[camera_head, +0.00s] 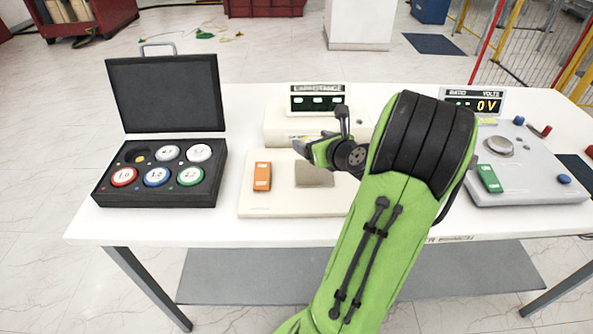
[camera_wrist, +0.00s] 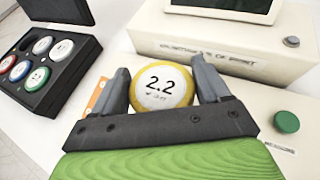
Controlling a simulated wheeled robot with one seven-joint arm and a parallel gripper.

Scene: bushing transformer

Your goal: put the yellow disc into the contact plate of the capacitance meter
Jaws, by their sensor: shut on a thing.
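The yellow disc (camera_wrist: 162,87), white-faced with a yellow rim and marked 2.2, is held between the fingers of my gripper (camera_wrist: 163,88) in the wrist view. In the head view my gripper (camera_head: 305,148) is in front of the capacitance meter (camera_head: 279,131), above the left part of its base, and my arm covers much of the right side. The contact plate (camera_head: 315,176) is partly visible as a grey-beige square on the base, below and near my gripper. The disc is barely visible in the head view.
An open black case (camera_head: 160,198) at left holds several coloured discs and one empty slot. An orange block (camera_head: 262,177) sits on the meter's base. A second grey instrument (camera_head: 530,165) with a green block (camera_head: 489,178) stands at right. White table shows between case and meter.

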